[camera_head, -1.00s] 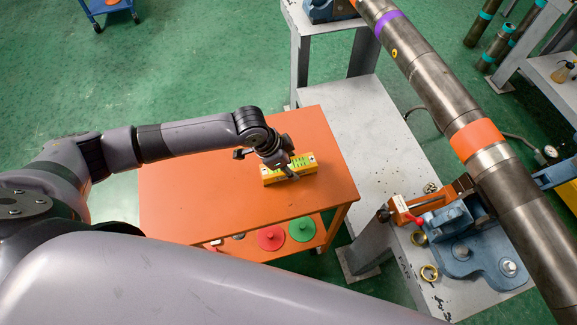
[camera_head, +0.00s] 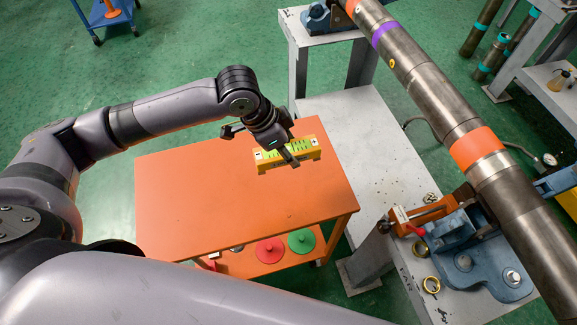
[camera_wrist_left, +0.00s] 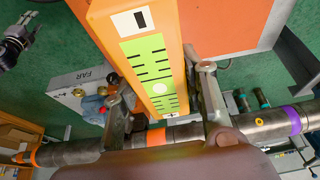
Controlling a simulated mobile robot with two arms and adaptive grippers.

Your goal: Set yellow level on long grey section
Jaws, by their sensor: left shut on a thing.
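The yellow level (camera_head: 308,151), with green faces and black marks, is in my left gripper (camera_head: 288,154), raised above the orange table's far right part. In the left wrist view the level (camera_wrist_left: 146,62) runs between the two fingers (camera_wrist_left: 163,113), which are shut on it. The grey pipe slopes across the right of the head view. Its long grey section (camera_head: 428,84) lies between a purple band and an orange band, clear of the level. A dark gripper-like part, probably my right gripper (camera_wrist_left: 16,40), shows small at the left wrist view's edge; its jaws are unclear.
The orange table (camera_head: 200,195) has a bare top; red and green discs sit on its lower shelf. A grey bench (camera_head: 365,140) carries a blue vise (camera_head: 470,245) under the pipe. A blue cart (camera_head: 105,15) stands at the far left on the green floor.

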